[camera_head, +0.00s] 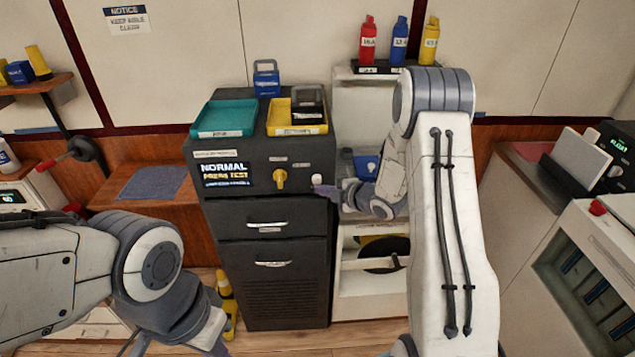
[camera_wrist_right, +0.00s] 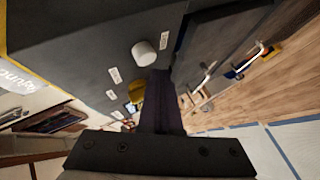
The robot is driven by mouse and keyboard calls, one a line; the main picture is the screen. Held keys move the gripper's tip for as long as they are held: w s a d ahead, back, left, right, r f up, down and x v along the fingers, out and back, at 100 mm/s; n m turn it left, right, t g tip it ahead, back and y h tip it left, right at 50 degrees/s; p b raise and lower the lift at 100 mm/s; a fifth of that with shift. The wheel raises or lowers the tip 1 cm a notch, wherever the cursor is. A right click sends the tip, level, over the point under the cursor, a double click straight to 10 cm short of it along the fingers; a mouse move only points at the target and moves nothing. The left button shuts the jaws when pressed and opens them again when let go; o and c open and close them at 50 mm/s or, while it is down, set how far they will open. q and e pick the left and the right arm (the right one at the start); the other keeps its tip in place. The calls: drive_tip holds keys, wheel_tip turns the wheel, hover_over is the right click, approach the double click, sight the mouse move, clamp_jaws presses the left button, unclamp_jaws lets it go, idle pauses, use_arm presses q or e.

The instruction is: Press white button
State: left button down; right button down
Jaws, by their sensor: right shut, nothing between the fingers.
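The white button (camera_head: 316,179) is a small round knob on the front of the dark cabinet (camera_head: 308,150), right of a yellow rotary switch (camera_head: 280,179). In the right wrist view the white button (camera_wrist_right: 144,53) stands out from the dark panel. My right gripper (camera_head: 318,188) is shut and empty, its purple-grey fingertips close to the button's lower edge. In the right wrist view its tips (camera_wrist_right: 160,74) are beside the button; I cannot tell whether they touch it. My left gripper (camera_head: 215,347) is partly in view at the bottom; its finger opening does not show clearly.
The cabinet's screen (camera_head: 224,174) reads "NORMAL" and "PRESS TEST". A teal tray (camera_head: 225,132) and a yellow tray (camera_head: 297,131) sit on top. A white shelf (camera_head: 345,270) stands close on the right, behind my right arm. Drawers with handles are below the panel.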

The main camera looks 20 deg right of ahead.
drive_tip(key=shift+w, duration=0.15)
idle(0.5)
drive_tip(key=shift+w+d, duration=0.1)
drive_tip(key=shift+w, duration=0.2)
drive_tip(key=shift+w+d, duration=0.25)
drive_tip(key=shift+w, duration=0.6)
idle(1.1)
drive_tip(key=shift+s+b, duration=0.15)
drive_tip(key=shift+b, duration=0.15)
drive_tip(key=shift+s+a+b, duration=0.2)
drive_tip(key=shift+s, duration=0.35)
drive_tip(key=shift+s+a+b, duration=0.15)
drive_tip(key=shift+s, duration=0.4)
drive_tip(key=shift+s, duration=0.1)
